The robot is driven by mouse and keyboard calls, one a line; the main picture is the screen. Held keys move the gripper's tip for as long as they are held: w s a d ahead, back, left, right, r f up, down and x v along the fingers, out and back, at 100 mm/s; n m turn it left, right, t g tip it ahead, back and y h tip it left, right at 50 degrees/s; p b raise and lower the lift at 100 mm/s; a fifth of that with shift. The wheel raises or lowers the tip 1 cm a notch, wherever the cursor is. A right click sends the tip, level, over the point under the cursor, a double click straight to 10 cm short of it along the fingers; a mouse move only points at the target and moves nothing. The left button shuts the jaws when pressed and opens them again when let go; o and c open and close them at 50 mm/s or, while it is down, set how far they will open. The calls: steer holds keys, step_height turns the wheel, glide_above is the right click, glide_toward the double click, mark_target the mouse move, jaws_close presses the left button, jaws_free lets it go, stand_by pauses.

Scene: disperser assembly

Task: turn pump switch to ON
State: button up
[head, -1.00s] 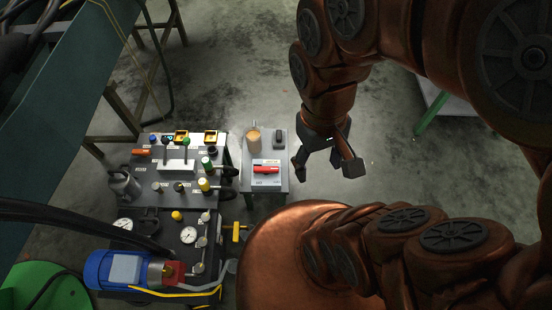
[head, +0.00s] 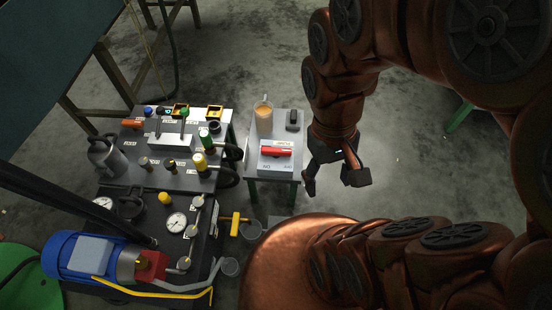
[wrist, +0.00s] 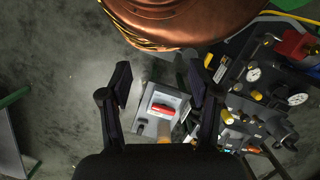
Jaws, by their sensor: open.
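The pump switch is a red handle (head: 276,152) on a light grey box (head: 275,165) on a small side table. The handle lies crosswise in the head view. Labels show on the box front, but I cannot read them surely. In the wrist view the red handle (wrist: 162,109) and its box (wrist: 165,97) appear between my fingers, farther away. My gripper (head: 337,180) is open and empty, to the right of the small table and apart from the switch. Both fingers show in the wrist view (wrist: 160,90).
The small table (head: 289,128) also holds a tan cup (head: 264,118) and a dark object (head: 292,120). To its left stands a panel (head: 222,139) with several valves and gauges. A blue motor (head: 85,259) is at lower left. Open floor (head: 400,180) lies to the right.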

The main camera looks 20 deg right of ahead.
steer(key=shift+w+b+x, duration=0.25)
steer(key=shift+b+x, duration=0.2)
steer(key=shift+x, duration=0.65)
steer(key=shift+f, duration=0.1)
steer(key=shift+c, duration=1)
steer(key=shift+c, duration=0.3)
steer(key=shift+c, duration=0.7)
steer(key=shift+w+a, duration=0.1)
steer(key=shift+a, duration=0.05)
